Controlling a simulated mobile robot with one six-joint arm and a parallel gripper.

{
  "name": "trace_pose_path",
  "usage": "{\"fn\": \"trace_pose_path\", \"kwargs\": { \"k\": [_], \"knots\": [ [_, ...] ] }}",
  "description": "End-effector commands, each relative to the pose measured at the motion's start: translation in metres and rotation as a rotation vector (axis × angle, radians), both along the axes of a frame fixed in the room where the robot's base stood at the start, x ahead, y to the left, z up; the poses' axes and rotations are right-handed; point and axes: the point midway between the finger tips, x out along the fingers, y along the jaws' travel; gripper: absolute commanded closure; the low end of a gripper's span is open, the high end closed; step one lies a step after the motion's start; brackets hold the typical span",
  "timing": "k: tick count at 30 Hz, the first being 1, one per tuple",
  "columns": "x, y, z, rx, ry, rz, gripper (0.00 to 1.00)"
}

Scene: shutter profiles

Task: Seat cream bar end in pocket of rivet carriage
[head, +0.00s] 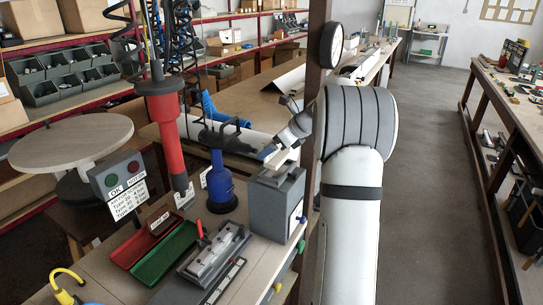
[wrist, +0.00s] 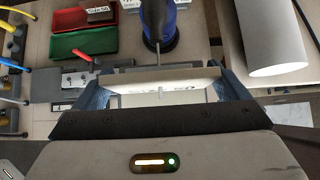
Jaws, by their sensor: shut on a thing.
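My gripper (wrist: 163,90) is shut on a cream bar (wrist: 152,83), with a blue-grey finger at each end of it. In the head view my gripper (head: 272,151) and the pale bar (head: 283,158) are just above a grey box (head: 270,204) at the bench's right edge. I cannot tell whether the bar touches the box. A grey fixture with a metal top (head: 214,255) lies front left of the box and may be the rivet carriage. It shows at the left in the wrist view (wrist: 78,80). No pocket can be made out clearly.
A blue riveting tool (head: 221,185) stands close left of the box, and a red tool (head: 167,130) farther left. Red (head: 148,243) and green (head: 165,252) trays lie on the bench. A white profile (wrist: 270,40) is at the wrist view's right. A brown post (head: 313,90) stands beside my arm.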

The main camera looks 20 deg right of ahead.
Motion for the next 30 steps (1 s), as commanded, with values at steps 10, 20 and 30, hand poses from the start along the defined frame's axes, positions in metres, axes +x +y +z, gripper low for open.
{"fn": "trace_pose_path", "kwargs": {
  "k": [10, 20, 30],
  "knots": [
    [0.001, 0.002, -0.034, -0.001, 0.000, 0.004, 0.32],
    [0.001, 0.003, -0.037, -0.001, 0.001, 0.004, 0.02],
    [-0.001, 0.002, -0.032, 0.000, 0.000, 0.004, 0.00]
  ]
}}
